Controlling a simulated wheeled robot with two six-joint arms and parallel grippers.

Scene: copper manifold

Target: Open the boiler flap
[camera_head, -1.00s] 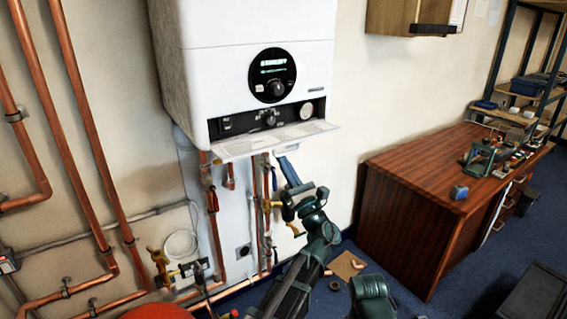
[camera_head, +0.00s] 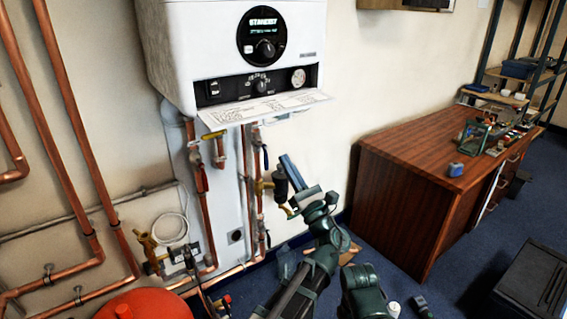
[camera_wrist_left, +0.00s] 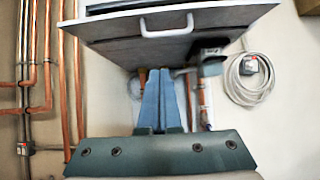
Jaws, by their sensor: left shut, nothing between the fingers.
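The white boiler (camera_head: 235,50) hangs on the wall in the head view. Its flap (camera_head: 265,108) is folded down and stands out roughly level below the front, with the printed inner face up and the control panel (camera_head: 258,87) uncovered. In the left wrist view the grey outer face of the flap (camera_wrist_left: 125,50) shows from below, with its white handle (camera_wrist_left: 166,32). My left gripper (camera_head: 286,162) is below the flap, apart from it in the head view. Its blue fingers (camera_wrist_left: 160,100) are shut and empty. My right gripper is not in view.
Copper pipes with valves (camera_head: 201,180) run down the wall below the boiler, close to my left gripper. A red vessel (camera_head: 145,305) stands at the bottom left. A wooden desk (camera_head: 410,210) stands to the right. Coiled grey cable (camera_wrist_left: 240,85) hangs in the wrist view.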

